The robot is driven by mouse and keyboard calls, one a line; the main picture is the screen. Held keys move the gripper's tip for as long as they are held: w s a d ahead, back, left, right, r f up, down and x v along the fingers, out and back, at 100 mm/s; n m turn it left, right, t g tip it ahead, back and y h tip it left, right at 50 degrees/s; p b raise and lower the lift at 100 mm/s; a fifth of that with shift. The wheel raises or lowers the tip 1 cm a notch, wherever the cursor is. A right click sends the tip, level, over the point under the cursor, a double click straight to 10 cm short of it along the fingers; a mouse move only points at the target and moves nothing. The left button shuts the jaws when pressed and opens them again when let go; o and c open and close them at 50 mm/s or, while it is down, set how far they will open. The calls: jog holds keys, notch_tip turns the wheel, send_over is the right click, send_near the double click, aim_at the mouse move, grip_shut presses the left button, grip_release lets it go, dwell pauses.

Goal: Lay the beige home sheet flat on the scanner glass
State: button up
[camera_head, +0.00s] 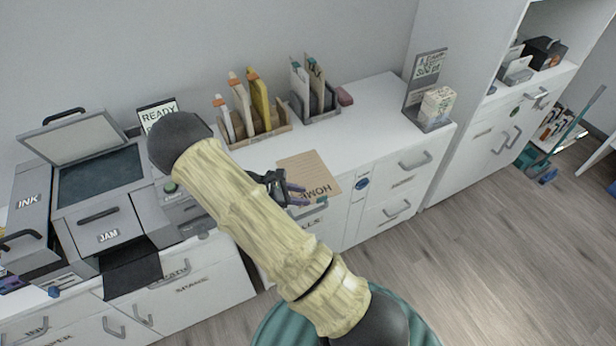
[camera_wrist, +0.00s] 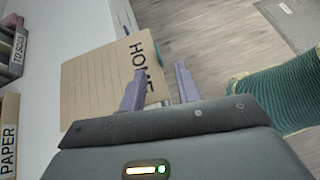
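The beige home sheet (camera_head: 314,170), lined and printed HOME, lies on the white desktop, with its printed end at the front edge. In the wrist view the sheet (camera_wrist: 90,85) shows beyond my fingers. My gripper (camera_head: 296,194) is at the sheet's front left part. Its two purple fingers (camera_wrist: 158,84) are apart, one in front of the sheet and the other beside its printed edge. I cannot tell whether they touch it. The scanner (camera_head: 72,218) stands at the left with its lid (camera_head: 75,138) raised and its dark glass (camera_head: 100,176) bare. My arm hides part of the desk between.
A wooden file holder (camera_head: 262,135) and a grey file holder (camera_head: 318,108) stand behind the sheet. A READY sign (camera_head: 158,112) stands behind the scanner's right side. A box on a stand (camera_head: 437,105) is at the right. Desktop right of the sheet is clear.

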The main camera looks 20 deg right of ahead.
aim_at(317, 199)
jog(key=shift+d+f, duration=0.1)
jog(key=shift+d, duration=0.05)
jog(key=shift+p+x, duration=0.4)
jog(key=shift+x, duration=2.2)
jog(key=shift+w+f, duration=0.1)
grip_shut()
